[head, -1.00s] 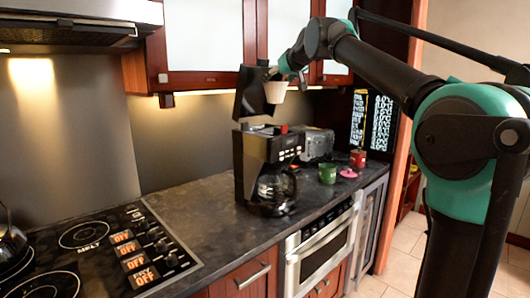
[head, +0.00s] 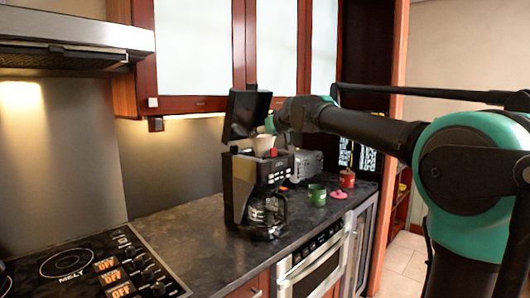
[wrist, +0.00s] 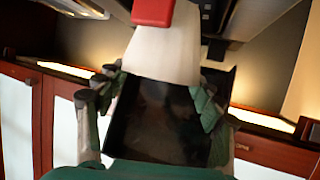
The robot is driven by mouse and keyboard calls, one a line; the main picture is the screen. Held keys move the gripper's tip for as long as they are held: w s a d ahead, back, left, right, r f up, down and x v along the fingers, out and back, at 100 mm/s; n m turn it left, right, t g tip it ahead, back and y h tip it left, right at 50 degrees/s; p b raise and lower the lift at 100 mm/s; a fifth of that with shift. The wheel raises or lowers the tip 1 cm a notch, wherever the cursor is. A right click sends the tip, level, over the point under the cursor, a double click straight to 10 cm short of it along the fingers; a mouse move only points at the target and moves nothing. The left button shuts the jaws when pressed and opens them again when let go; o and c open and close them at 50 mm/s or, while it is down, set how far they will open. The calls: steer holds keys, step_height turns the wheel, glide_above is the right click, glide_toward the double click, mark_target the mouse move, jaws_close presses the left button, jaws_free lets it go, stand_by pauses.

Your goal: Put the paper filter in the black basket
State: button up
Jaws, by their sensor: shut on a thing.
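The pale paper filter (head: 263,145) is at the open top of the black coffee maker (head: 243,190), in front of its raised lid (head: 244,116). My gripper (head: 270,126) is at the filter's upper right. In the wrist view the filter (wrist: 160,50) shows between my gripper's fingers (wrist: 158,82), which are shut on it. The dark lid (wrist: 155,120) fills the space behind the fingers. I cannot make out the black basket; the filter and the machine's body hide that spot. I cannot tell whether the filter touches the basket.
A red part (head: 273,152) is at the coffee maker's top, beside the filter. A glass carafe (head: 268,211) sits in the machine. A toaster (head: 304,166), green mug (head: 317,194) and red mug (head: 347,179) stand to the right. Cabinets (head: 195,50) hang above. Counter left of the machine is clear.

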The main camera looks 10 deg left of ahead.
mark_target(267, 150)
steer(key=shift+f, duration=2.95)
steer(key=o, duration=0.9)
steer(key=shift+c, duration=0.2)
steer(key=shift+f, duration=0.2)
steer(key=v, duration=1.7)
steer(key=shift+s+a, duration=0.2)
steer(key=shift+s, duration=0.1)
steer(key=shift+r, duration=0.1)
